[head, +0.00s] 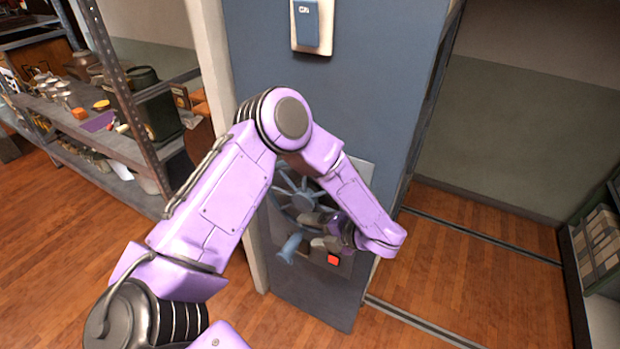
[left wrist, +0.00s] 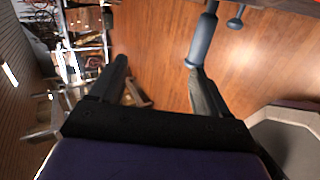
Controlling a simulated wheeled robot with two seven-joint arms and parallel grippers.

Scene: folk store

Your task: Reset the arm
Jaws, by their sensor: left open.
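My left arm, purple, comes in from the left in the head view and bends down in front of a blue-grey panel (head: 340,90). My left gripper (head: 318,244) is beside a spoked wheel (head: 303,202) with a blue-grey handle (head: 289,249). In the left wrist view the two dark fingers (left wrist: 160,85) are spread apart with nothing between them. The handle (left wrist: 203,38) shows just beyond the right finger; I cannot tell whether they touch. The arm hides part of the wheel. My right gripper is not in view.
A blue switch (head: 307,22) is high on the panel. A red button (head: 333,260) is below the gripper. Shelves (head: 90,135) with pots stand at left. A crate-like shelf (head: 600,240) is at right. Wooden floor (head: 470,270) is open right of the panel.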

